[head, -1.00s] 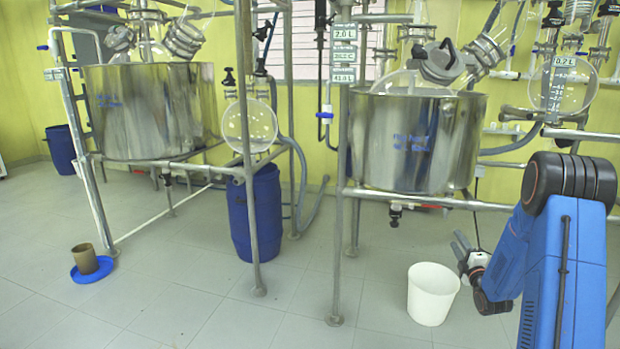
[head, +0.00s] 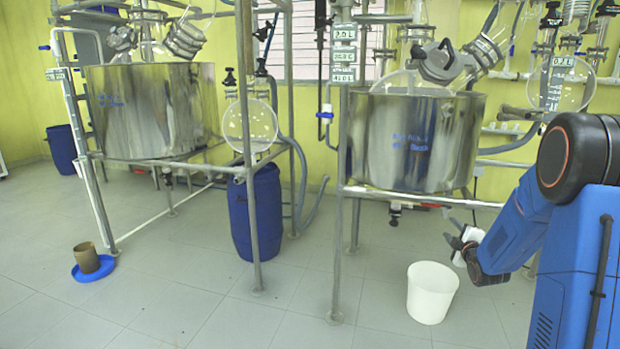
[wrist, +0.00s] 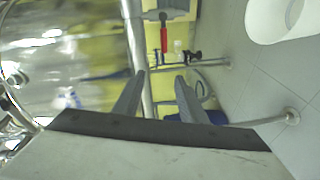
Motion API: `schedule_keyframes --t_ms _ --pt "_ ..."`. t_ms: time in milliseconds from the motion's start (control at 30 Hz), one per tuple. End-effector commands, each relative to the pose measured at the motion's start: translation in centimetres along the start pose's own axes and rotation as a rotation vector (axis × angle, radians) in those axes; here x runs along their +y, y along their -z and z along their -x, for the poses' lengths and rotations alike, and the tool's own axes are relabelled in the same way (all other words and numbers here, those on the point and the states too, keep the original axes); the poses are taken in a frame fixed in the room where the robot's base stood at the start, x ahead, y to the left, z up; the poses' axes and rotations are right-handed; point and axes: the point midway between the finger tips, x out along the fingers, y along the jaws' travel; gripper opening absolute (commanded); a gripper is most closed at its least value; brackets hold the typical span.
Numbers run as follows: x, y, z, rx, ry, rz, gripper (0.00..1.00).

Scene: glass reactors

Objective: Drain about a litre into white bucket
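The white bucket (head: 431,294) stands upright and open on the floor, in front of and a little right of the right reactor (head: 415,145). Part of it also shows at the top right of the wrist view (wrist: 263,28). A drain valve (head: 395,212) hangs under the right reactor; in the wrist view its red handle (wrist: 163,38) points toward my fingers. My gripper (head: 452,231) is to the right of the valve, above and behind the bucket. In the wrist view the gripper fingers (wrist: 161,76) are apart with nothing between them, short of the handle. The liquid level inside the reactor cannot be told.
The right reactor's metal frame leg (head: 337,265) stands left of the bucket. A blue drum (head: 255,212) stands between the two reactors. A brown pot on a blue dish (head: 88,268) is far left. The floor around the bucket is clear.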

Motion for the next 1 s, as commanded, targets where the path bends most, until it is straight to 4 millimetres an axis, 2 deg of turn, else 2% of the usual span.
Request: schedule_keyframes --t_ms 100,267,467,767,1000 --pt "1.5 1.9 2.1 -0.034 0.057 -0.073 0.38" --pt "2.6 3.9 5.2 -0.09 0.136 -0.181 0.38" --pt "3.4 6.2 10.0 -0.169 0.229 -0.323 0.38" --pt "3.5 9.4 18.7 -0.299 0.357 -0.541 0.38" --pt "2.6 11.7 26.8 -0.414 0.456 -0.714 0.38"
